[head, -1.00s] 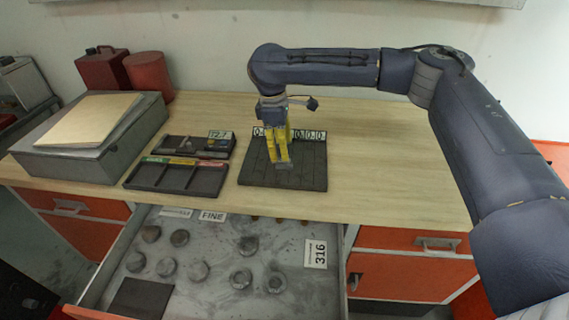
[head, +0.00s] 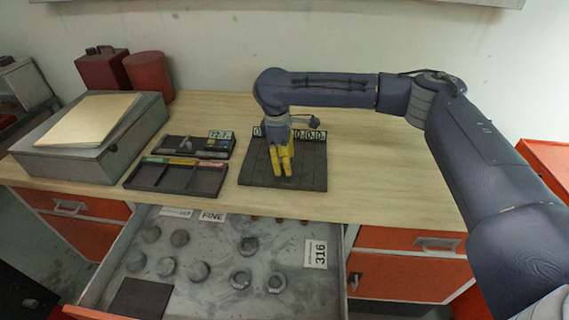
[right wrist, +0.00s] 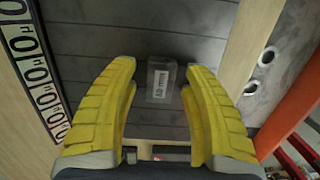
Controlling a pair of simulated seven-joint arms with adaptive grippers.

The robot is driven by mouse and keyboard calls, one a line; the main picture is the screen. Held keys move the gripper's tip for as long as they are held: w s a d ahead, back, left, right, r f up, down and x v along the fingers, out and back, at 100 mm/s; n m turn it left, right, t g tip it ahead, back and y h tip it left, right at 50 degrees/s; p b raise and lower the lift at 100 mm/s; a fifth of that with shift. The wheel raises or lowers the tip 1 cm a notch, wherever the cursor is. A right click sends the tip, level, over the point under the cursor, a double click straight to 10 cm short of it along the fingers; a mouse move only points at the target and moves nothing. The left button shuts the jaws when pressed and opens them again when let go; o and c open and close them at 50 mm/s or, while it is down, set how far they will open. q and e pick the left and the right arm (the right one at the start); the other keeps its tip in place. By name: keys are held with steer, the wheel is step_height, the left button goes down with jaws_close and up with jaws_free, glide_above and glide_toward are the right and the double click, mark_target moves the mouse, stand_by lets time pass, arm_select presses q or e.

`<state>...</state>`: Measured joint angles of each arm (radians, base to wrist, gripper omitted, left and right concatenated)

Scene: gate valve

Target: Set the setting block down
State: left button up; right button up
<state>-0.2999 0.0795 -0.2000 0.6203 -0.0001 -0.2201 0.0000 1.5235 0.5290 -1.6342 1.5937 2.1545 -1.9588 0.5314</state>
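The setting block (right wrist: 162,82) is a small grey block with a white label that seems to read "10 mm". In the right wrist view it stands on the dark slatted board (right wrist: 110,30), between the fingertips, with a narrow gap on each side. My right gripper (head: 281,174) has yellow fingers, points down over the board and is open around the block; its fingers also show in the right wrist view (right wrist: 161,72). In the head view the fingers hide the block. My left gripper is not in view.
White number tags (head: 312,135) line the board's back edge. Left of it lie a dark divided tray (head: 175,178) and a second tray (head: 195,147). A grey case (head: 95,150) stands further left. An open drawer (head: 215,275) with several round weights is in front. The bench right of the board is clear.

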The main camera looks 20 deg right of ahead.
jaws_close()
steer(key=shift+r, duration=0.1)
stand_by(0.3)
